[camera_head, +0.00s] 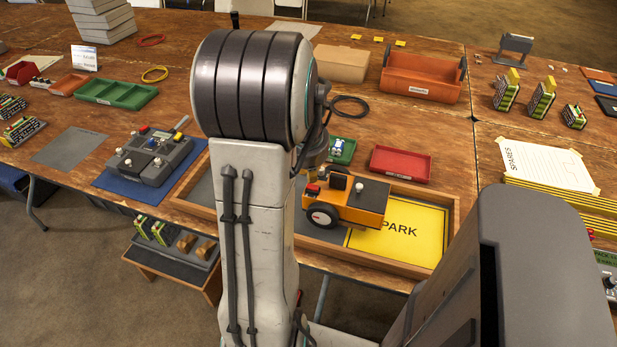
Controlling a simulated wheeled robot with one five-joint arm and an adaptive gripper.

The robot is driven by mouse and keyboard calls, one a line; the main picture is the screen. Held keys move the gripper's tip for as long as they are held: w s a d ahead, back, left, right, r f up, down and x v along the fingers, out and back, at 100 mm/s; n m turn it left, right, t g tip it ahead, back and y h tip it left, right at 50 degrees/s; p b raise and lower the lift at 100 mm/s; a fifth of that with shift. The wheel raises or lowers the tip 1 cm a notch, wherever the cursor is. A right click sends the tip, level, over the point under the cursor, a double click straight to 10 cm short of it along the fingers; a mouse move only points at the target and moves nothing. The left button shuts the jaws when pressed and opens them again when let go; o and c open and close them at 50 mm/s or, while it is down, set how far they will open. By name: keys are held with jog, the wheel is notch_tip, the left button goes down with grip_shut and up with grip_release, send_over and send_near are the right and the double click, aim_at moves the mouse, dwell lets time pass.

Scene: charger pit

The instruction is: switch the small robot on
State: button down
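The small robot (362,201) is an orange wheeled box with a dark wheel, a grey top plate with a pale knob, and a red part at its left end. It stands in a shallow wooden-edged pit, partly on the yellow PARK sheet (400,232). My arm stands in front of its left side and hides part of the pit. I cannot make out the state of a switch.
A grey control box (150,157) sits on a blue mat at left. A red tray (401,164) and a small green tray (341,150) lie behind the pit. An orange crate (421,75) stands farther back. The right part of the PARK sheet is clear.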

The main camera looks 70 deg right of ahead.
jog(key=shift+w+f, duration=0.15)
jog(key=shift+f, duration=0.8)
jog(key=shift+f, duration=0.1)
